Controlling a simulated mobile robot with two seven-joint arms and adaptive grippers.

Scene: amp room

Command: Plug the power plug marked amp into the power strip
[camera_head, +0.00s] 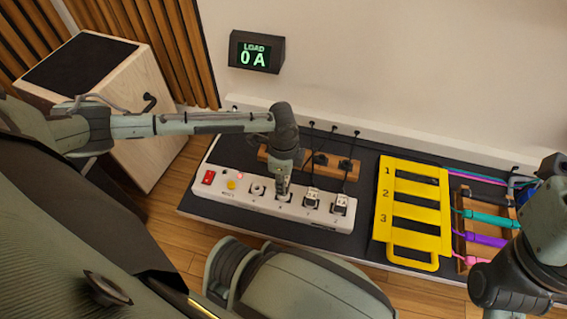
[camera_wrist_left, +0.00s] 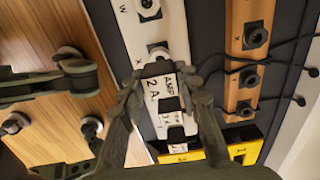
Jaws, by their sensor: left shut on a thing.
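The white power strip (camera_head: 262,203) lies on a dark mat, with a red lit switch, a yellow button and a row of sockets. Two plugs (camera_head: 312,199) sit at its right end. My left gripper (camera_head: 282,190) is over the middle of the strip. In the left wrist view my left gripper (camera_wrist_left: 165,98) is shut on a white plug marked AMP 2 A (camera_wrist_left: 161,90). The plug lies close over the strip; I cannot tell whether its pins are in a socket. My right gripper (camera_head: 492,290) is at the lower right, its fingertips not clearly visible.
A wooden block (camera_head: 268,155) with black sockets and cables stands behind the strip. A yellow frame numbered 1 to 3 (camera_head: 440,220) lies to the right, then a wooden rack with coloured cables (camera_head: 484,239). A wall display (camera_head: 256,52) reads LOAD 0 A. A speaker cabinet stands left.

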